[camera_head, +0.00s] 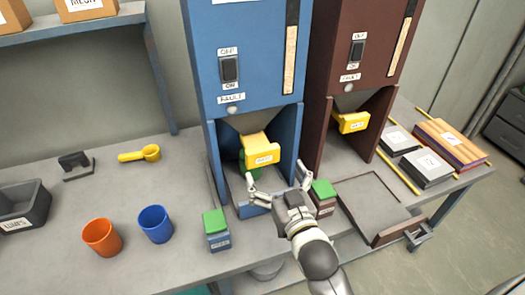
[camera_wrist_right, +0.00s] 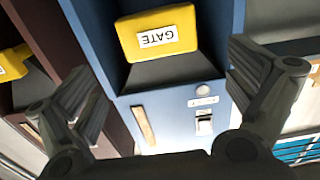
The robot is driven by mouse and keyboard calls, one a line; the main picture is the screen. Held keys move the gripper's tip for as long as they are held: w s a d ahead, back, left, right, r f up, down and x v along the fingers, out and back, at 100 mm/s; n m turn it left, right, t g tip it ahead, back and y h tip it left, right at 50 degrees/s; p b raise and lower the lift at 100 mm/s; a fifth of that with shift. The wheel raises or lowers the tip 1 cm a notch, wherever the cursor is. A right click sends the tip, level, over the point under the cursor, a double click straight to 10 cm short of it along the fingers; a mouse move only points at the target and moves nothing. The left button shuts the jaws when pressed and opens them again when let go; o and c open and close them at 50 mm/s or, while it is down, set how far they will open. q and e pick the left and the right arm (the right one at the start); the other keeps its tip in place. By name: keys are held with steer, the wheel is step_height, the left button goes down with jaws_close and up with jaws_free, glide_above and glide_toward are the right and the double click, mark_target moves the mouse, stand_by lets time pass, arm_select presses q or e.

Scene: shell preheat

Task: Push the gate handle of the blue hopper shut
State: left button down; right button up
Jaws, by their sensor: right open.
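The blue hopper (camera_head: 246,62) stands at the middle of the table. Its yellow gate handle (camera_head: 263,151) sticks out under the funnel, above the hopper's open bay. In the right wrist view the handle, labelled GATE (camera_wrist_right: 157,33), shows upside down between the fingers. My right gripper (camera_head: 277,186) is open and empty, in front of and below the handle, with its fingers spread apart; it also shows in the wrist view (camera_wrist_right: 168,85). No contact between fingers and handle shows. A green thing sits partly hidden behind the handle in the bay. My left gripper is not in view.
A brown hopper (camera_head: 357,47) with its own yellow handle (camera_head: 353,123) stands close on the right. Green-topped boxes (camera_head: 216,230) (camera_head: 322,194) flank the bay front. An orange cup (camera_head: 101,238) and blue cup (camera_head: 156,224) stand left. A shallow tray (camera_head: 384,231) lies right.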

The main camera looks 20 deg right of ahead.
mark_target(264, 156)
steer(key=w+p, duration=0.1)
steer(key=w, duration=0.7)
steer(key=shift+w+a, duration=0.15)
steer(key=shift+w, duration=0.2)
steer(key=c, duration=1.3)
steer(key=shift+w+b, duration=0.3)
steer(key=shift+w, duration=2.05)
steer(key=shift+c, duration=0.3)
steer(key=shift+r, duration=0.1)
